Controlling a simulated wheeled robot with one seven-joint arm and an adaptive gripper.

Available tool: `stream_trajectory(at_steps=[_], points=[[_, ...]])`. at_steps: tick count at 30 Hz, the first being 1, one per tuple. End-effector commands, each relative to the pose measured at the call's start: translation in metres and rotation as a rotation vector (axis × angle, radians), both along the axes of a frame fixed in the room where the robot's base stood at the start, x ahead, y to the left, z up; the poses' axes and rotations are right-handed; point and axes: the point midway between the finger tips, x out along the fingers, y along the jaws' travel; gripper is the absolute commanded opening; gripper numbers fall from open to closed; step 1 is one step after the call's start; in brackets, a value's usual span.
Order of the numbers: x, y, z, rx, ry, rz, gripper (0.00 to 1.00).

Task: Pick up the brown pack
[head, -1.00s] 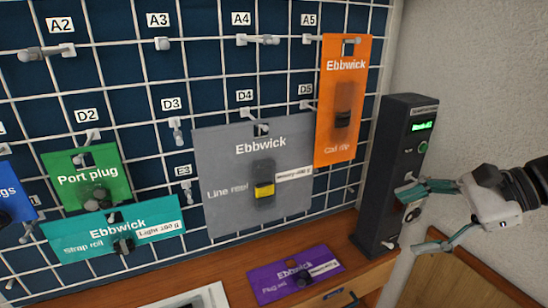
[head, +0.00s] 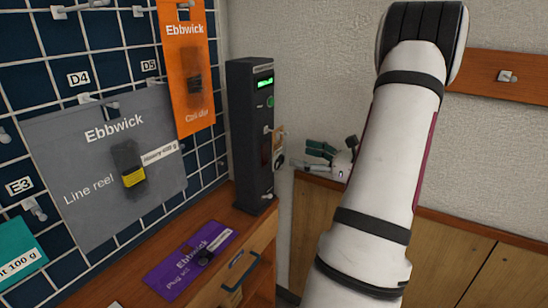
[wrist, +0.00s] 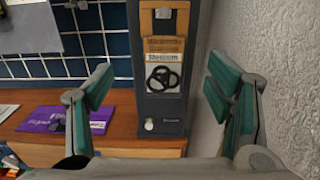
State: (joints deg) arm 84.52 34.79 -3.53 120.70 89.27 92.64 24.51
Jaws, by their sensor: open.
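A brown pack (wrist: 163,48) shows in the wrist view on the front of a dark upright unit (wrist: 146,108). It has a label reading "Medium" and black ring shapes on its lower part. A small metal piece is at its top. In the head view a small part of the pack (head: 279,134) shows at the unit's right side. My gripper (head: 306,157) is open and empty, to the right of the unit in the head view. In the wrist view its two fingers (wrist: 160,80) stand apart, left and right of the pack, not touching it.
A purple Ebbwick pack (head: 192,262) lies on the wooden bench (head: 222,222). Grey (head: 70,190) and orange (head: 190,85) packs hang on the wire grid at left. A pale wall (wrist: 285,50) is close on the right. A drawer handle (head: 240,270) sticks out below.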

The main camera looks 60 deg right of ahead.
Motion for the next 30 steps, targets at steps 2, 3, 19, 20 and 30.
stream_trajectory(at_steps=[2,3,19,20,30], points=[[0.015,0.002,-0.001,0.0,0.001,0.003,0.73],[0.021,0.002,-0.001,0.0,0.0,0.003,0.73],[0.069,0.002,-0.005,0.0,0.001,0.005,0.73],[0.073,0.001,-0.005,0.0,0.001,0.004,0.73],[0.091,0.002,-0.004,0.0,0.001,0.001,0.73]])
